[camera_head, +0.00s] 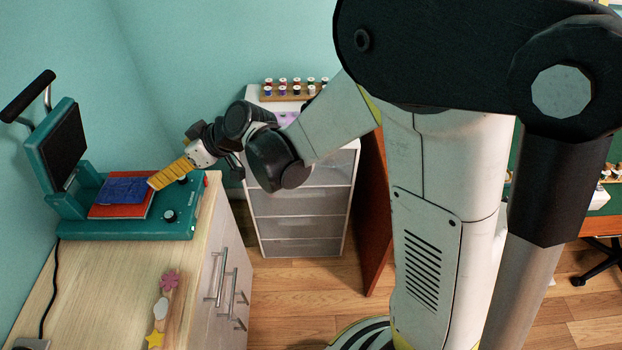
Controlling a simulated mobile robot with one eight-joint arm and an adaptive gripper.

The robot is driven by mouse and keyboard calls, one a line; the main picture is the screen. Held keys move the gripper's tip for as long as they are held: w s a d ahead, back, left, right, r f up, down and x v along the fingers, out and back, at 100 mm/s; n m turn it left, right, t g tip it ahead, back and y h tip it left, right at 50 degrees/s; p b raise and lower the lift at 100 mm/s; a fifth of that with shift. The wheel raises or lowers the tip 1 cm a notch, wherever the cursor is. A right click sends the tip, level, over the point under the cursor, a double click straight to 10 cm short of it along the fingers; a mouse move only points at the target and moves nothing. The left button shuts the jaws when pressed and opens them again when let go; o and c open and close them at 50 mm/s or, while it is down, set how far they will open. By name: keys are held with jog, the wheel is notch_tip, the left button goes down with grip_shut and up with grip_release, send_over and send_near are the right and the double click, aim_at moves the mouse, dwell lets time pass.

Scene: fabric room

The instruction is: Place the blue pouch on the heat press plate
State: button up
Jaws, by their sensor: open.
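The blue pouch (121,191) lies flat on the red-orange plate (100,212) of the teal heat press (130,230). The press stands on the wooden cabinet top, with its dark upper platen (64,146) tilted up and open on the left. My gripper (153,184) reaches in from the right, with its yellow fingers at the right edge of the pouch. It is open. Whether the fingertips touch the pouch or are just above it is hard to tell, and the far finger is mostly hidden.
The press handle (28,96) sticks up at the far left. Flower, white and yellow star shapes (155,339) lie on the cabinet top (105,290) nearer the front. A drawer unit (300,215) with a rack of thread spools (290,95) stands behind my arm.

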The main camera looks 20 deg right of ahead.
jog(key=s+d+r+m+h, duration=0.2)
jog(key=s+d+m+h, duration=0.2)
jog(key=s+d, duration=0.7)
jog(key=s+d+r+m+h, duration=0.2)
jog(key=s+d+m+h, duration=0.3)
jog(key=s+d, duration=0.6)
jog(key=d, duration=0.3)
jog(key=shift+s+d+r+m, duration=0.15)
jog(key=shift+s+r+m, duration=0.15)
jog(key=shift+s+r, duration=0.1)
